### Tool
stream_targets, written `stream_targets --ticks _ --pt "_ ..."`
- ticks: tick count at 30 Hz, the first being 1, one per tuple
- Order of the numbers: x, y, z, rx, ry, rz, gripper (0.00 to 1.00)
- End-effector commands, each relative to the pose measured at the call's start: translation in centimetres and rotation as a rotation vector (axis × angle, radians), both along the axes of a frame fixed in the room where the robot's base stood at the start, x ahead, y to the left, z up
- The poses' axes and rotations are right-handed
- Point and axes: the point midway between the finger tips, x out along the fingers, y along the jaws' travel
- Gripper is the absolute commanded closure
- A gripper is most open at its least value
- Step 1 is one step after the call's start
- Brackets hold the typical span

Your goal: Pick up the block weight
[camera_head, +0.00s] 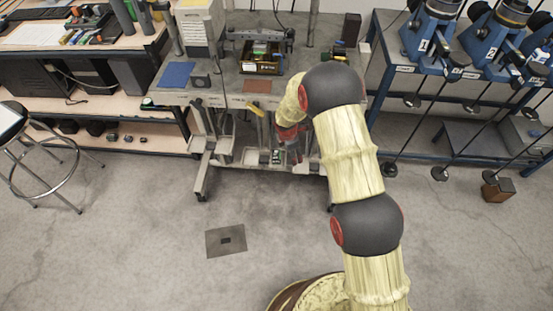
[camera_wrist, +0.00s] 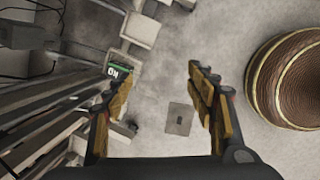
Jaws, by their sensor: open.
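A brown block with a dark top (camera_head: 497,188) sits on the floor at the right, by the blue lever frames; it looks most like the block weight, but I cannot be sure. It does not show in the wrist view. In the head view my gripper is low in front of the middle bench, partly hidden by my arm and well left of the brown block.
The middle bench (camera_head: 215,88) stands close to my gripper, with a small green-labelled item (camera_head: 277,157) low down, also in the wrist view (camera_wrist: 118,71). Blue lever frames (camera_head: 431,36) with hanging rods stand right. A stool (camera_head: 45,150) stands left. Open floor lies around a flat plate (camera_head: 226,248).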

Motion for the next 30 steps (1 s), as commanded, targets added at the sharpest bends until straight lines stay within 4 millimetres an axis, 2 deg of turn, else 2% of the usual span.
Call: stream_targets --ticks 1,6,12,18,30 --pt "1.5 1.2 -2.4 -0.017 -0.007 0.158 0.44" --pt "5.7 4.6 -7.7 -0.092 -0.049 0.669 0.44" --pt "8.2 7.4 -11.5 -0.173 -0.091 1.052 0.44" --pt "9.1 8.3 -13.1 -0.203 -0.105 1.172 0.44" --pt "11.0 7.7 -17.1 -0.203 -0.105 1.17 0.44"
